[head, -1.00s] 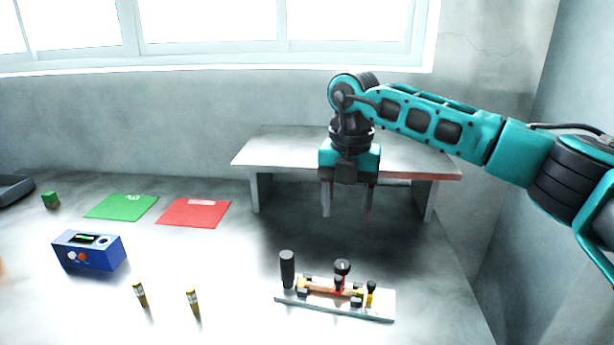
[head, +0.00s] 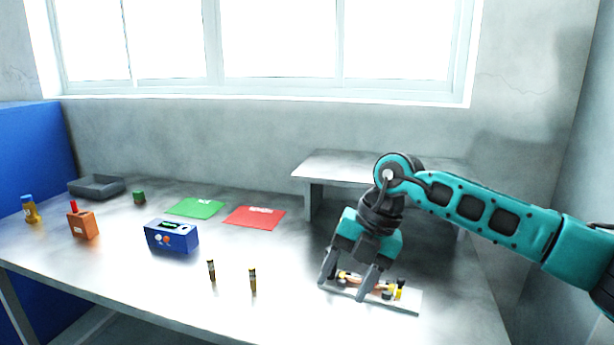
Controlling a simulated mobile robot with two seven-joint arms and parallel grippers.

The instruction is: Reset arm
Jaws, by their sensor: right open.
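My right arm comes in from the right in teal and black. My right gripper (head: 345,284) is open, tilted and pointing down, low over the white fixture plate (head: 405,302) at the table's front right. Its two fingers stand in front of the plate and hide part of it. Small black and yellow parts (head: 400,283) and a brown bar show on the plate between and beside the fingers. I see nothing held between the fingers; whether they touch the fixture I cannot tell. My left gripper is not in view.
A grey raised shelf (head: 330,168) stands behind the gripper. Two small cylinders (head: 211,270) stand front centre. A blue box (head: 172,237), green mat (head: 196,207), red mat (head: 254,217), orange box (head: 83,225), grey tray (head: 97,186) and yellow bottle (head: 30,209) lie left.

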